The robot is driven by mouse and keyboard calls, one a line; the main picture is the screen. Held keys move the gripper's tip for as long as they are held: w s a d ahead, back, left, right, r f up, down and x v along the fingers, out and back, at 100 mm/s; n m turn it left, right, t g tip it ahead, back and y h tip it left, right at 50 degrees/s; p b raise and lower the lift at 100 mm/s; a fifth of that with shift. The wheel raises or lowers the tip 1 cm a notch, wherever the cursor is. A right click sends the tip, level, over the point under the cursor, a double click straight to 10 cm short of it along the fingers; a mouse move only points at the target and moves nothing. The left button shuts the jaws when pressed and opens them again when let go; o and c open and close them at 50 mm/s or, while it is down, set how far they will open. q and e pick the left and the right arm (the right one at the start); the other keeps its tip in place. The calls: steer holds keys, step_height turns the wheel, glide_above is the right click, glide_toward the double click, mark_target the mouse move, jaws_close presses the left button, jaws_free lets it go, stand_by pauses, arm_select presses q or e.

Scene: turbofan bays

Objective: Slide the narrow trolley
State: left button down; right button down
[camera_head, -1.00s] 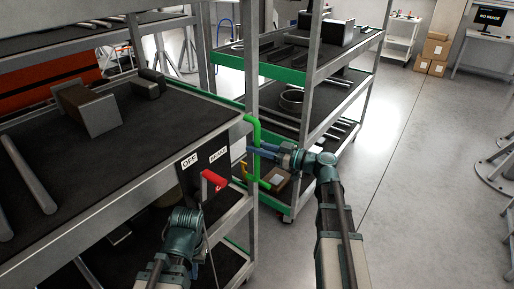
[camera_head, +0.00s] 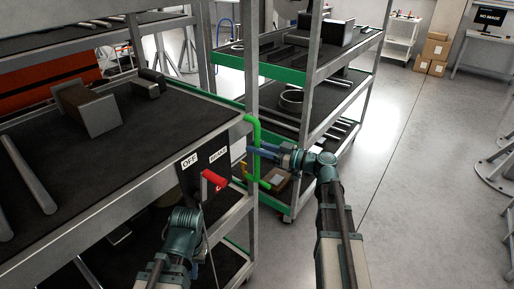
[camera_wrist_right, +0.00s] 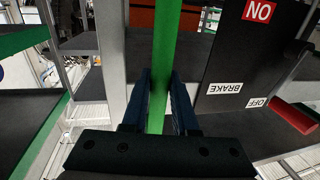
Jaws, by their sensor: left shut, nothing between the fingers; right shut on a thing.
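The near trolley (camera_head: 150,195) fills the left of the head view, with a black top shelf, grey frame and a green handle (camera_head: 257,135) on its right post. My right gripper (camera_head: 256,151) is shut on this handle; in the right wrist view the green bar (camera_wrist_right: 163,60) runs between its two blue fingers (camera_wrist_right: 160,105). A black brake plate (camera_head: 207,163) with OFF and BRAKE labels and a red lever (camera_head: 213,181) sits left of the handle. My left gripper, at the end of the left arm (camera_head: 183,235), is shut and empty below the red lever; its fingertips are hard to make out.
A second trolley (camera_head: 272,72) with green edges stands close behind the near one. Grey blocks (camera_head: 90,108) and bars lie on the near top shelf. Open floor (camera_head: 420,180) lies to the right. Cardboard boxes (camera_head: 434,52) and a desk are far back.

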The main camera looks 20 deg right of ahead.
steer(key=w+d, duration=1.2)
steer(key=d, duration=0.3)
steer(key=shift+d, duration=0.35)
steer(key=shift+w, duration=0.1)
steer(key=c, duration=0.7)
jaws_free()
steer(key=shift+d, duration=0.1)
steer(key=v, duration=1.3)
steer(key=shift+s+d, duration=0.3)
